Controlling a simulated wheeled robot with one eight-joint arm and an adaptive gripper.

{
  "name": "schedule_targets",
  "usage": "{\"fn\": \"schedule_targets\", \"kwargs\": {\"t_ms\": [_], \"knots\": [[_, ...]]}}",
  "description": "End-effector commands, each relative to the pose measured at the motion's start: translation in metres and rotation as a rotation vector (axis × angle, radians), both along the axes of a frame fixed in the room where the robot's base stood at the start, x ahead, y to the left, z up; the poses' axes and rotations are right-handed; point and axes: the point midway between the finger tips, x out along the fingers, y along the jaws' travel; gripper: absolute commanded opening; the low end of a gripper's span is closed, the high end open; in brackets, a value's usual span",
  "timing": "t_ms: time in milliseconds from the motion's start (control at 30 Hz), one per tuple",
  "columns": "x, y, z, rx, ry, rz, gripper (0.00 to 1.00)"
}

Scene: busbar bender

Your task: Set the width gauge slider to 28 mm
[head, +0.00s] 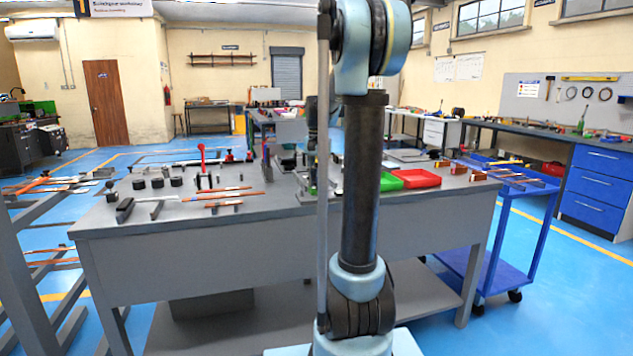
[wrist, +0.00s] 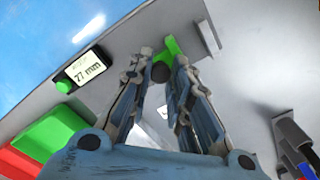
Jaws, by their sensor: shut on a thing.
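In the wrist view my gripper (wrist: 160,70) has its two fingers closed in around the width gauge slider (wrist: 172,47), a green part with a dark round end between the fingertips. Just how the fingertips touch it is partly hidden by the fingers. A small black display (wrist: 84,72) with a green button on the left stands on the grey bench top and appears to read 27 mm. In the head view my arm covers the middle of the bench, and the slider and fingertips cannot be made out.
A green tray (wrist: 52,132) and a red tray (wrist: 14,161) lie at the wrist view's lower left. In the head view the grey workbench (head: 270,245) carries copper bars (head: 222,195) and black round parts (head: 157,183) at left. A blue cart (head: 497,262) stands at right.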

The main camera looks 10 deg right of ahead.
Motion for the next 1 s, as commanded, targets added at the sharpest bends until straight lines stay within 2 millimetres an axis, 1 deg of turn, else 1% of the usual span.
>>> {"fn": "schedule_targets", "kwargs": {"t_ms": [167, 200, 267, 667, 767, 867, 1000], "knots": [[0.001, 0.0, 0.0, 0.0, -0.001, 0.0, 0.0], [0.001, 0.0, 0.0, 0.0, -0.001, 0.0, 0.25], [0.001, 0.0, 0.0, -0.001, -0.001, 0.0, 0.39], [0.0, 0.0, 0.003, -0.001, -0.001, 0.0, 0.39], [0.0, 0.0, 0.01, -0.001, -0.001, 0.0, 0.39], [0.0, 0.0, 0.024, -0.001, -0.001, 0.0, 0.39], [0.001, 0.0, 0.05, 0.0, 0.0, 0.0, 0.39]]}}
